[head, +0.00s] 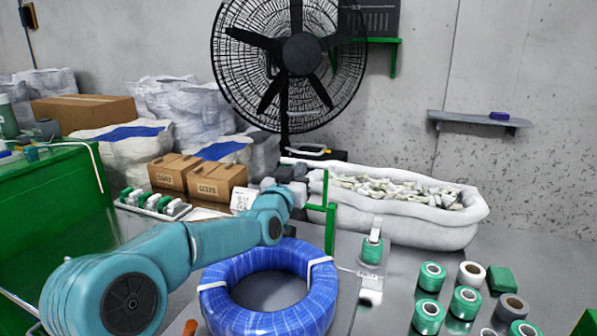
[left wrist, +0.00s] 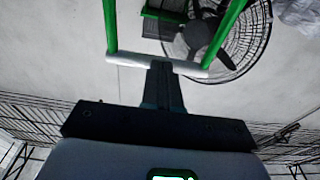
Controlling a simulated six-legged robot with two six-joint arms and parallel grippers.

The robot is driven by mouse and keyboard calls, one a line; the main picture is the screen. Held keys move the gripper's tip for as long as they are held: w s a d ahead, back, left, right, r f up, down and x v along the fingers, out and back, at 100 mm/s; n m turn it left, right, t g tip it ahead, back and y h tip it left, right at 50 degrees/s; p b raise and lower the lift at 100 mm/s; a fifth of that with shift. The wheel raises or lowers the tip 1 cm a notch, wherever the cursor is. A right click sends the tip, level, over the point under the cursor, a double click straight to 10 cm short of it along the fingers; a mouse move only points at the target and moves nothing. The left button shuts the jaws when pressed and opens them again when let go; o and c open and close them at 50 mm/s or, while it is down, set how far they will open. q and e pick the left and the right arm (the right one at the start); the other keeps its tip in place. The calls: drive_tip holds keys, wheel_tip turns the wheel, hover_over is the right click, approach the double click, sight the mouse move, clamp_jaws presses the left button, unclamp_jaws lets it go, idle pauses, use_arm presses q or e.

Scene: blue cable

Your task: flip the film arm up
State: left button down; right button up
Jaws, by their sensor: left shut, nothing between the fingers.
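The film arm shows in the left wrist view as two green side bars (left wrist: 111,25) joined by a white roller (left wrist: 132,61). My left gripper (left wrist: 161,68) is shut and empty, its dark fingertips at the middle of the roller; I cannot tell whether they touch it. In the head view my left gripper (head: 297,170) is small, beyond the blue cable coil (head: 228,300) and beside a green post (head: 331,230). The blue coil lies flat on the grey table. My right gripper is not in view.
Green and white rolls (head: 427,310) stand at the table's right. A white sack of scraps (head: 400,232) lies behind the post. Cardboard boxes (head: 216,184) and a tray of small rolls (head: 150,204) are at the left. A black fan (head: 302,54) stands behind.

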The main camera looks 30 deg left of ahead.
use_arm(q)
drive_tip(key=p, duration=0.1)
drive_tip(key=w+g+p, duration=0.1)
drive_tip(key=p, duration=0.1)
drive_tip(key=shift+w+a+r+g, duration=0.2)
drive_tip(key=shift+r+g, duration=0.05)
drive_tip(key=shift+g, duration=0.05)
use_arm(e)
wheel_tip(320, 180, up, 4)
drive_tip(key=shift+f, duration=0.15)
use_arm(q)
drive_tip(key=shift+f, duration=0.1)
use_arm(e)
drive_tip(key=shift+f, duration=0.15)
